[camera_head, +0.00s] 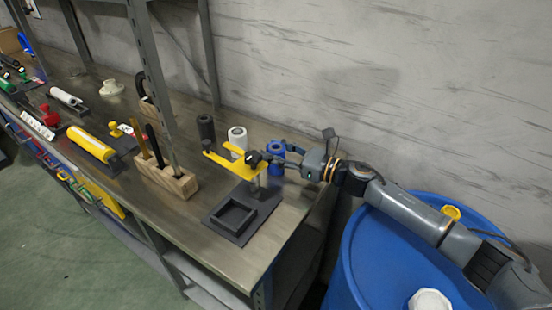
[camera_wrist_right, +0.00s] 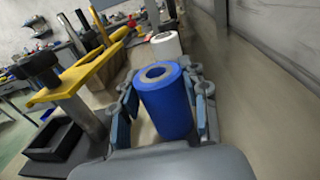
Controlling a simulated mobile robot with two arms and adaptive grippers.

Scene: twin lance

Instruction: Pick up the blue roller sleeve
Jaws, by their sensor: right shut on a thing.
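The blue roller sleeve (camera_wrist_right: 166,105) stands upright between the fingers of my right gripper (camera_wrist_right: 163,110) in the right wrist view. The fingers are shut on its two sides. In the head view the blue sleeve (camera_head: 276,152) is near the right end of the bench, and my right gripper (camera_head: 277,160) reaches it from the right. Whether its bottom touches the bench is hard to tell. My left gripper is not in view.
A yellow arm on a post (camera_head: 232,164) with a dark square tray (camera_head: 234,217) stands in front of the sleeve. A white roller (camera_head: 237,141) and a black roller (camera_head: 206,128) stand left of it. A wooden block (camera_head: 166,180) holds tools. A blue barrel (camera_head: 376,262) is at right.

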